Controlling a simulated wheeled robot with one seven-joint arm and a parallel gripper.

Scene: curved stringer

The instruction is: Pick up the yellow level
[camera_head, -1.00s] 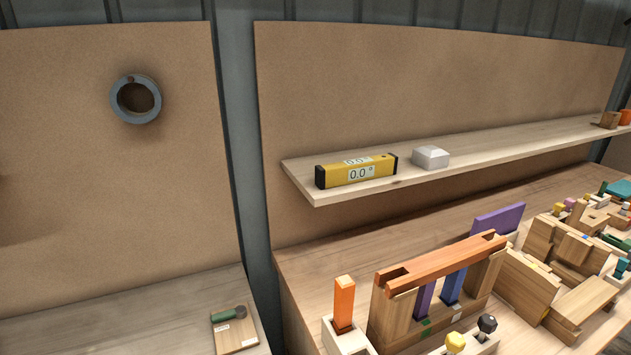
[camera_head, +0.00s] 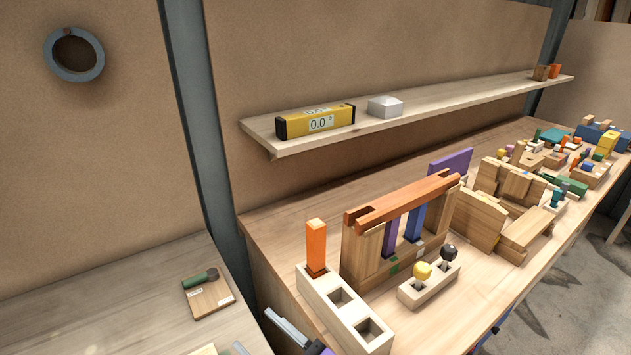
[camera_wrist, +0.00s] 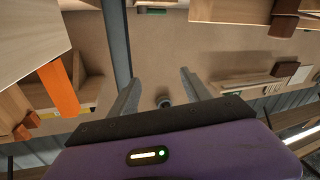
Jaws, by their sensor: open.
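The yellow level (camera_head: 316,121) lies lengthwise on the wooden wall shelf (camera_head: 420,108), near its left end. It has black end caps and a display reading 0.0°. My gripper shows partly at the bottom edge of the head view, low and well below the shelf. In the wrist view my gripper (camera_wrist: 161,77) has its two grey fingers spread apart, with nothing between them.
A white box (camera_head: 385,107) sits just right of the level. Below the shelf, the bench holds an orange-topped wooden frame (camera_head: 402,201), an upright orange block (camera_head: 316,248) and several other blocks. A grey ring (camera_head: 92,70) is on the left panel. The air before the level is clear.

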